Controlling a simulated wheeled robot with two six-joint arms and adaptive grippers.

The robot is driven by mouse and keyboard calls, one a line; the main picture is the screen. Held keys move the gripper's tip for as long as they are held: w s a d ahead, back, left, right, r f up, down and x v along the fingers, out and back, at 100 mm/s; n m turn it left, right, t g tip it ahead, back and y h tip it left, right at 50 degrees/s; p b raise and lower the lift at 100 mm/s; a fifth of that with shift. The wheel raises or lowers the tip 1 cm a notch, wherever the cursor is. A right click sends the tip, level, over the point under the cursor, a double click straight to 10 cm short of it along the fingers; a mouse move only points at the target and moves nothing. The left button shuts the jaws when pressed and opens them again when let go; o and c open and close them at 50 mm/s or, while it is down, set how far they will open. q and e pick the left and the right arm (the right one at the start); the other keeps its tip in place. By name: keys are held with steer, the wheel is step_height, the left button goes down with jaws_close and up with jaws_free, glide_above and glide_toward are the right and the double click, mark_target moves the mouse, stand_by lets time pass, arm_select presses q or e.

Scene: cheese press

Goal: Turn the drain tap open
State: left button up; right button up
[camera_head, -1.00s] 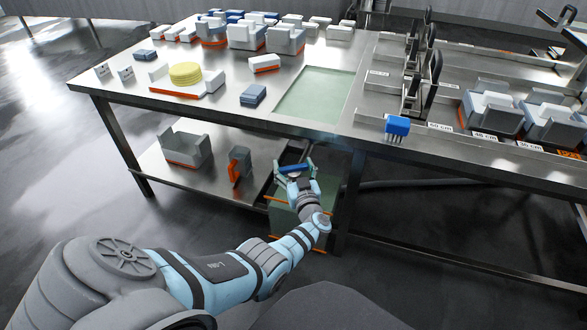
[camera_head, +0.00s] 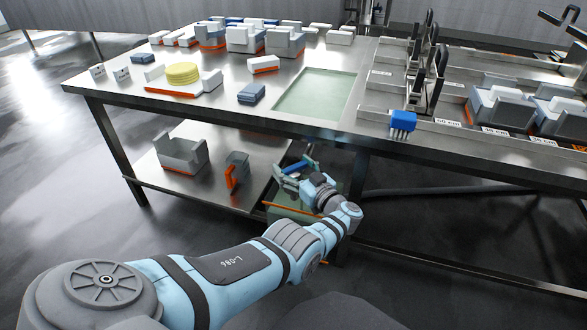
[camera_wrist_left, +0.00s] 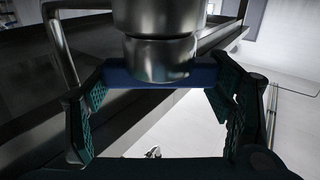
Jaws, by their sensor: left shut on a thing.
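The drain tap's blue handle (camera_head: 299,166) is below the table, under the sunken green basin (camera_head: 312,92). In the left wrist view the blue handle (camera_wrist_left: 118,77) runs crosswise behind a round metal tap body (camera_wrist_left: 158,55). My left gripper (camera_head: 294,176) is shut on the handle; in the wrist view its dark green finger pads (camera_wrist_left: 160,98) stand at the handle's two ends. In the head view the handle slants up to the right and the gripper partly covers it. My right gripper is in neither view.
A green bin (camera_head: 283,212) with an orange edge stands below the gripper. A lower shelf (camera_head: 190,193) to the left holds grey moulds (camera_head: 182,156). The steel tabletop (camera_head: 200,106) holds moulds, yellow cheese (camera_head: 183,72) and a blue brush (camera_head: 403,121). A table leg (camera_head: 353,190) is close right.

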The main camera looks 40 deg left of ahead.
arm_select(q)
steer(key=o, duration=1.2)
steer(key=v, duration=1.2)
